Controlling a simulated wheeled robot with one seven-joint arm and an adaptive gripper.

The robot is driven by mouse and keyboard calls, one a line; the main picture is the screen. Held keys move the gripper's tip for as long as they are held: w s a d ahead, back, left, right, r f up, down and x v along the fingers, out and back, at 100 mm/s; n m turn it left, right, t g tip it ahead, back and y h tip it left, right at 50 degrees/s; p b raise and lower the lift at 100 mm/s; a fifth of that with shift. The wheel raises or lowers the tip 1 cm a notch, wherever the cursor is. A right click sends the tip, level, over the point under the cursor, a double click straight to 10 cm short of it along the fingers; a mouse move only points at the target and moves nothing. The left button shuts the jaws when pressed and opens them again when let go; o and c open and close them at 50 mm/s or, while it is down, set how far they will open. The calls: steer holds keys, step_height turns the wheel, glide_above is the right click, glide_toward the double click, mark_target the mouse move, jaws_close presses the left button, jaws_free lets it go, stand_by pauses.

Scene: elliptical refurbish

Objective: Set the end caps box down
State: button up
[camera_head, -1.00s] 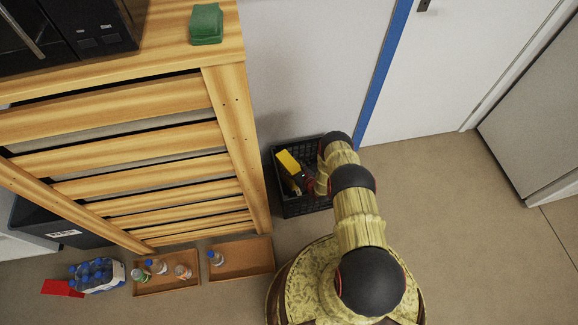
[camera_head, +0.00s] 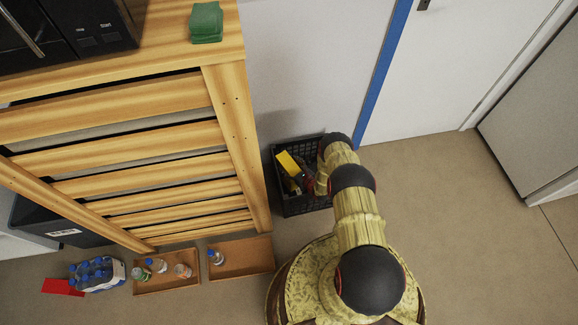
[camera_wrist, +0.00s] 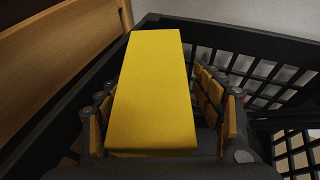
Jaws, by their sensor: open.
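The end caps box (camera_head: 287,163) is a plain yellow block inside the black crate (camera_head: 290,208), near the crate's back left. In the wrist view the yellow box (camera_wrist: 152,95) lies lengthwise between the fingers of my gripper (camera_wrist: 158,80). The fingers stand apart on either side of it, with a small gap visible on the right side. My gripper is open and inside the crate. The box's underside is hidden, so I cannot tell what it rests on. The crate (camera_wrist: 250,43) rim surrounds it in the wrist view.
A wooden shelf (camera_head: 233,130) stands close left of the crate, with a white wall (camera_head: 300,70) behind. Cardboard trays (camera_head: 245,257) with bottles and a bottle pack (camera_head: 97,272) lie on the floor at left. The floor (camera_head: 470,220) at right is clear.

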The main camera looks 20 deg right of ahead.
steer(key=shift+r, duration=0.35)
steer(key=p+v, duration=0.4)
steer(key=v, duration=0.8)
steer(key=shift+r, duration=0.1)
